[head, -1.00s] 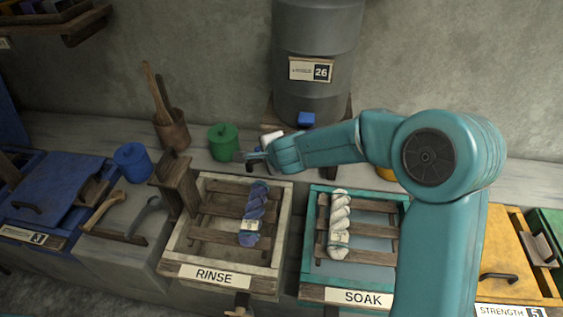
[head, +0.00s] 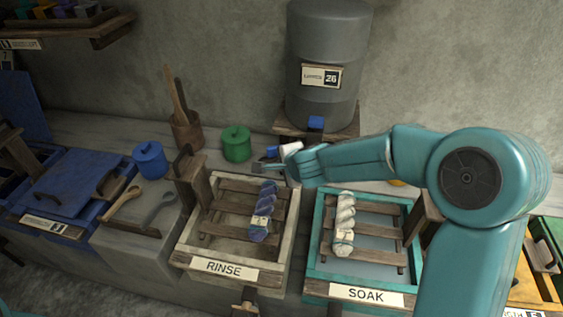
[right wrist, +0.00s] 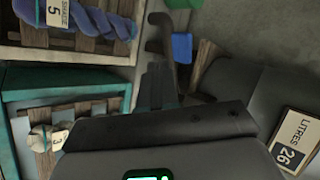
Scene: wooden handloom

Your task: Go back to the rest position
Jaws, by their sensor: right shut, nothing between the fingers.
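My right gripper (head: 268,162) is shut and empty in the head view. It hangs above the back edge of the RINSE tray, to the right of the green lidded pot (head: 236,143). In the right wrist view its dark fingers (right wrist: 160,82) are together with nothing between them. My right arm reaches across from the right, over the back of the SOAK tray (head: 312,262). My left gripper is not in view.
A blue twisted skein (head: 264,212) lies on slats over the RINSE tray (head: 185,240); a white skein (head: 344,224) lies over the SOAK tray. A grey barrel (head: 326,70) marked 26 stands behind. Left are a blue pot (head: 150,160) and a wooden-handled tool (head: 122,202).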

